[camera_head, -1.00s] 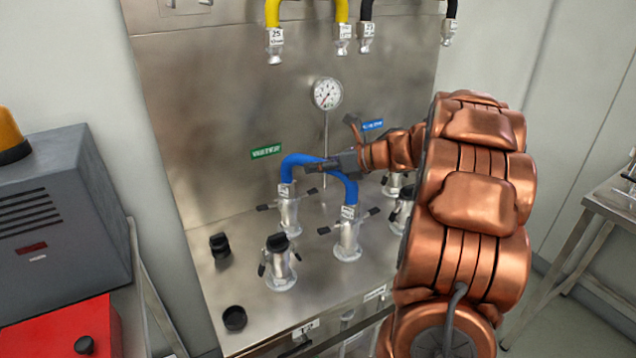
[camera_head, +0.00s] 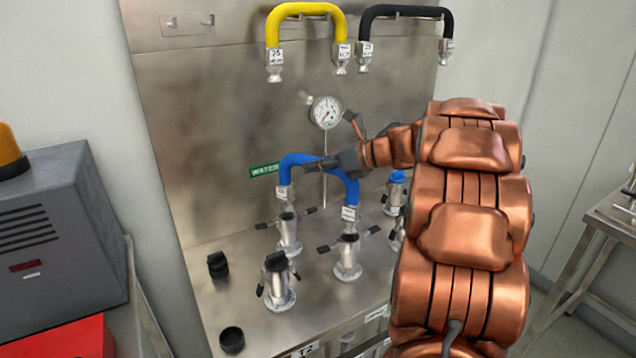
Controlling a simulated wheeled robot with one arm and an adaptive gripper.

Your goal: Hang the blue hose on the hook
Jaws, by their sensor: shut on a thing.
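The blue hose (camera_head: 300,160) is an upside-down U with a metal coupling on each end. My gripper (camera_head: 322,164) is shut on the top of its arch. The left coupling (camera_head: 284,196) is just above a metal fitting (camera_head: 288,235) whose dark top shows. The right coupling (camera_head: 349,214) is just above another fitting (camera_head: 347,258). Both ends look lifted clear of the fittings. A metal bracket (camera_head: 187,20), which may be the hook, is bare on the wall panel at top left.
A yellow hose (camera_head: 305,10) and a black hose (camera_head: 405,12) hang high on the panel. A gauge (camera_head: 325,112) with a thin pipe is behind the hose. Another fitting (camera_head: 277,282) and loose black caps (camera_head: 232,340) are on the steel bench. A grey box (camera_head: 60,240) stands at left.

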